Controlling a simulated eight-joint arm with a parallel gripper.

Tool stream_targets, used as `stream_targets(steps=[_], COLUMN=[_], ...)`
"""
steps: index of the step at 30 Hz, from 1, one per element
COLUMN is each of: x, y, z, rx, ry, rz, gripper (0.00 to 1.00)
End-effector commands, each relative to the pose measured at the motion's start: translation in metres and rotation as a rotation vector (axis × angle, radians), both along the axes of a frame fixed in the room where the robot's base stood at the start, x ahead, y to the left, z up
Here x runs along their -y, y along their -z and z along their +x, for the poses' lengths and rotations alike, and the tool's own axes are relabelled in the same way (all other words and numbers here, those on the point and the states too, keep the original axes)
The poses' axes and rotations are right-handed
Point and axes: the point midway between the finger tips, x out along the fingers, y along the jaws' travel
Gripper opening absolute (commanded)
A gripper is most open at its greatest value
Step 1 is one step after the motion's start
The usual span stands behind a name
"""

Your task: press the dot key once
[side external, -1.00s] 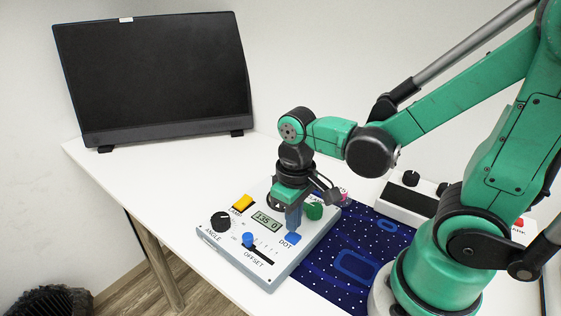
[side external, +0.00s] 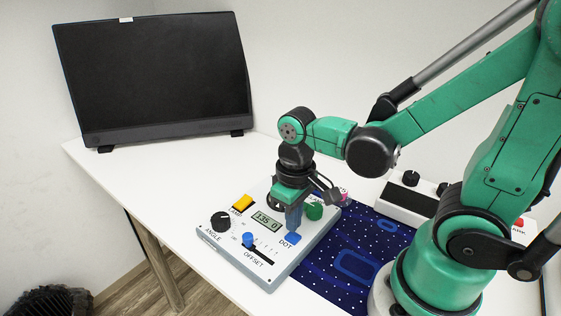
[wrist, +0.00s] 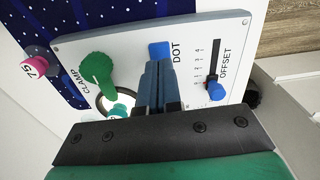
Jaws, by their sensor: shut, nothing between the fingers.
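The dot key (side external: 292,238) is a small blue square key labelled DOT on the white control panel (side external: 225,243). It also shows in the wrist view (wrist: 160,50), just beyond my fingertips. My gripper (side external: 294,226) points down, with its blue-grey fingers together and nothing between them. In the side view its tips are right at the key's far edge, close above the panel. In the wrist view the fingertips (wrist: 159,66) line up with the key. I cannot tell whether they touch it.
The panel also holds a yellow key (side external: 243,202), a black angle knob (side external: 221,221), a blue offset slider (side external: 248,240), a green clamp knob (side external: 314,211) and a display (side external: 267,221). A dark monitor (side external: 155,80) stands behind.

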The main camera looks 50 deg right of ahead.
Motion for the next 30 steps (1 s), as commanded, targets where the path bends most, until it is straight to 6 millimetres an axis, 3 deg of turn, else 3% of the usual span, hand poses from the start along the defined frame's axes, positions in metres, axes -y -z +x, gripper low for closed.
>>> stream_targets(steps=[30], x=[0.0], y=[0.0099], z=[0.0006], rx=[0.0], ry=[0.0], rz=[0.0], gripper=[0.0])
